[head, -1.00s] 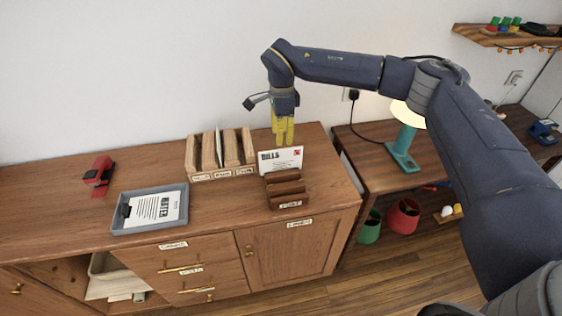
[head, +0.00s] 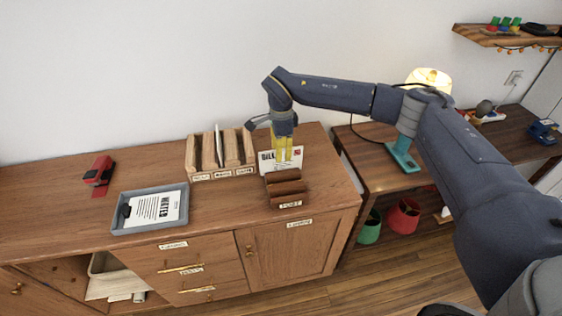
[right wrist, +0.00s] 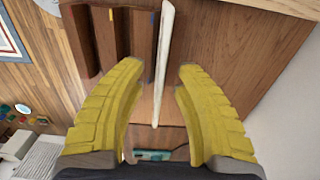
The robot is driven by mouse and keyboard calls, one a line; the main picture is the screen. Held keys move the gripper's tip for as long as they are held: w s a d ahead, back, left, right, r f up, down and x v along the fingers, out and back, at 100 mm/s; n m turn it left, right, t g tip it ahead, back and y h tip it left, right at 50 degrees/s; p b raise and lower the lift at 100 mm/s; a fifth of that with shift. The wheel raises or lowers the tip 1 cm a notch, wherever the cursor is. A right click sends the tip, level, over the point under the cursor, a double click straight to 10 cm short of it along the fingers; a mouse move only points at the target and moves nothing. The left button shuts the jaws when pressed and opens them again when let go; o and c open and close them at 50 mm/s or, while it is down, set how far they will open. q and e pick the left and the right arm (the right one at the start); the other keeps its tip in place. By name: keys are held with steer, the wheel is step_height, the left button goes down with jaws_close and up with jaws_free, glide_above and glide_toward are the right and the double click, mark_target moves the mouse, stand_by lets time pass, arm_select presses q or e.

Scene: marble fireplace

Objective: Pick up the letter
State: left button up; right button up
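The letter (head: 297,160) is a white card with dark print and a small red mark. It stands upright in the back of a small dark wooden rack (head: 288,187) labelled POST. My right gripper (head: 283,157) points down at it from above, hiding part of its face. In the right wrist view the letter (right wrist: 160,90) shows edge-on as a thin white strip. The yellow fingers of the open right gripper (right wrist: 161,68) are on either side of it, with a gap visible at each side. My left gripper is not in view.
A light wooden sorter (head: 192,157) with a card in it stands left of the rack. A grey tray (head: 150,228) with a printed sheet and a red object (head: 99,171) are further left. A teal lamp (head: 402,155) stands on the side table to the right.

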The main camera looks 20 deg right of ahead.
jaws_close()
steer(key=shift+r, duration=0.1)
stand_by(0.5)
